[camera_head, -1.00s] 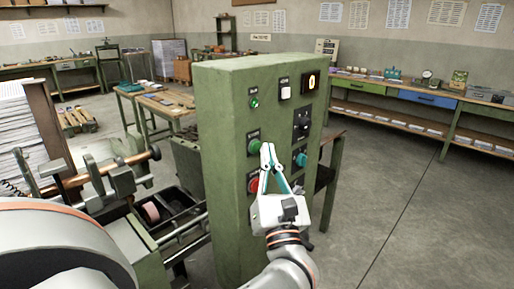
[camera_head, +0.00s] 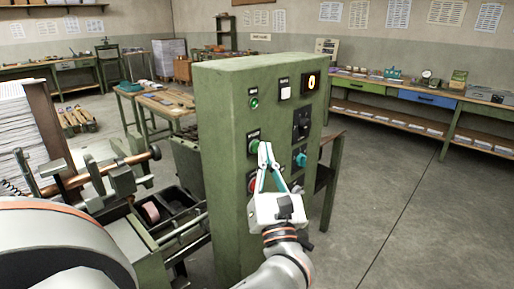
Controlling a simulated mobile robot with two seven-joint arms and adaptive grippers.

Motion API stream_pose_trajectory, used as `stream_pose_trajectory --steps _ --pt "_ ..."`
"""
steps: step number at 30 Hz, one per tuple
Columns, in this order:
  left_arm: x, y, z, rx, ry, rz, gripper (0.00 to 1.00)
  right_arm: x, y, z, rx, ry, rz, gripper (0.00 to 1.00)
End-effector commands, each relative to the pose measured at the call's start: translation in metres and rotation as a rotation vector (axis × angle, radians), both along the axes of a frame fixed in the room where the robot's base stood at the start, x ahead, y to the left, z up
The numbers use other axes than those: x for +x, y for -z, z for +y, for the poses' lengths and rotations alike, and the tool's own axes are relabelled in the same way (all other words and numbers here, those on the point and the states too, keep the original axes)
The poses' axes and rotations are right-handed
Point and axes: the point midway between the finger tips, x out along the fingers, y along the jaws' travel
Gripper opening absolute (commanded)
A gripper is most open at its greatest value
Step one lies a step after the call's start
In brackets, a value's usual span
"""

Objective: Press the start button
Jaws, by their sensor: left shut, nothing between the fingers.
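A green control cabinet (camera_head: 222,150) stands upright in the middle of the head view. A green button (camera_head: 254,146) sits on its front panel, below a small lit green lamp (camera_head: 254,104). A red button (camera_head: 252,184) is lower down, partly hidden behind my gripper. My left gripper (camera_head: 265,148) is shut and empty. Its fingertips are at the right edge of the green button and overlap it in the picture; I cannot tell whether they touch it. My right gripper is not in view.
A machine with rollers (camera_head: 150,212) stands left of the cabinet. The floor (camera_head: 410,220) to the right is clear.

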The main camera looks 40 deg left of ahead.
Motion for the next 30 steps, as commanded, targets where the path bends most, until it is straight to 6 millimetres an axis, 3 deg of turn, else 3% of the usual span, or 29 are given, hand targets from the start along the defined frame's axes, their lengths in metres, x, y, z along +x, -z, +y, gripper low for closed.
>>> stream_pose_trajectory --steps 30 --pt "0.0007 -0.0001 0.0099 0.0 0.0 0.0 0.0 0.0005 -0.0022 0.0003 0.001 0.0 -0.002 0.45"
